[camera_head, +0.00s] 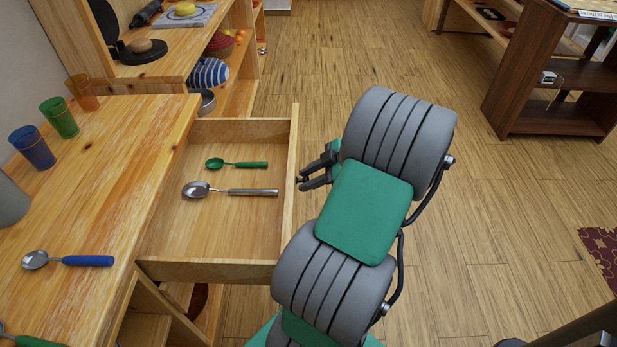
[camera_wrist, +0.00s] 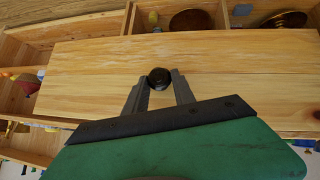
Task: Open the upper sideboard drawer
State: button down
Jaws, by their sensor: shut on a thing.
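The upper drawer (camera_head: 230,240) of the wooden sideboard (camera_head: 110,180) is pulled well out, and its inside shows in the head view. A green spoon (camera_head: 237,164) and a metal spoon (camera_head: 230,190) lie in it. In the wrist view the drawer front (camera_wrist: 90,75) fills the middle, with a round dark knob (camera_wrist: 159,78) on it. My gripper (camera_wrist: 158,88) is shut on the knob. In the head view my gripper (camera_head: 308,182) is at the outer face of the drawer front, partly hidden by my arm.
A blue-handled spoon (camera_head: 70,260) and several cups, one of them green (camera_head: 59,118), stand or lie on the sideboard top. A dark wood shelf (camera_head: 545,80) stands at the upper right. The wooden floor (camera_head: 500,200) right of my arm is clear.

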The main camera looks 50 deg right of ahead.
jog(key=c, duration=1.1)
grip_release()
jog(key=p+v, duration=0.1)
jog(key=v, duration=0.7)
jog(key=shift+f, duration=0.1)
